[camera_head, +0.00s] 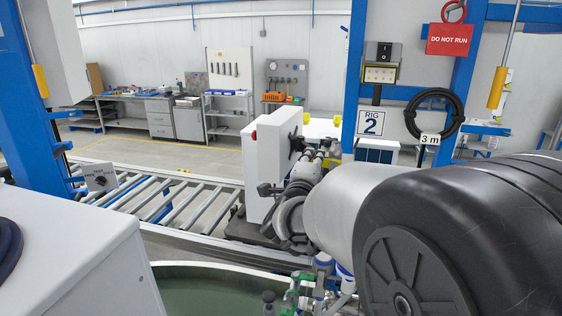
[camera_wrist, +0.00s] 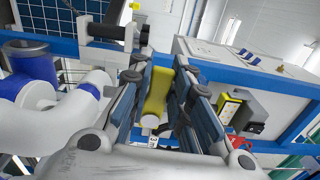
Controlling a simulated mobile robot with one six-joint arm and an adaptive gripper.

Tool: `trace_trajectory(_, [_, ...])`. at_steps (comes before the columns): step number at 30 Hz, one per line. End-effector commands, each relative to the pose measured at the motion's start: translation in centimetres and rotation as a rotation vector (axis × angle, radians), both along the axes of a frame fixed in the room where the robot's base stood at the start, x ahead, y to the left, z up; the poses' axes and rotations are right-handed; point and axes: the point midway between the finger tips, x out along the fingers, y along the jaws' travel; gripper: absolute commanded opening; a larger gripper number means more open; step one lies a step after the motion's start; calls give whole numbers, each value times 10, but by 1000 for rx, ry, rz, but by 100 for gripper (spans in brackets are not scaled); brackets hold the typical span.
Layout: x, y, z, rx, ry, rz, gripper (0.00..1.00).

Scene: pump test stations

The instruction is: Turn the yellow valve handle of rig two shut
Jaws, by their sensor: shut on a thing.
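The yellow valve handle (camera_wrist: 155,98) shows in the wrist view as a short yellow bar with a pale round end. My gripper (camera_wrist: 160,76) has its dark pads closed against both sides of the handle. The valve body behind the handle is mostly hidden by the fingers. I cannot make out the handle or the fingertips clearly in that view.
A roller conveyor (camera_head: 160,198) runs at the left in the head view. A red "DO NOT RUN" tag (camera_head: 449,40) and a black hose coil (camera_head: 434,112) hang at the right. In the wrist view, a blue rail (camera_wrist: 265,88) runs close behind the gripper.

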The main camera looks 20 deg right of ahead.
Motion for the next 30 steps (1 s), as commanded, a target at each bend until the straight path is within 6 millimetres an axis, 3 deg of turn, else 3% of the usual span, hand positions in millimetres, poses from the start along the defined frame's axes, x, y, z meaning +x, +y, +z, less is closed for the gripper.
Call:
trace_trajectory(16, [0, 1, -4, -57, 40, 1, 0])
trace_trajectory(17, [0, 0, -4, -57, 39, 1, 19])
trace_trajectory(26, [0, 0, -3, -56, 39, 0, 39])
trace_trajectory(30, [0, 0, -3, -56, 38, 0, 40])
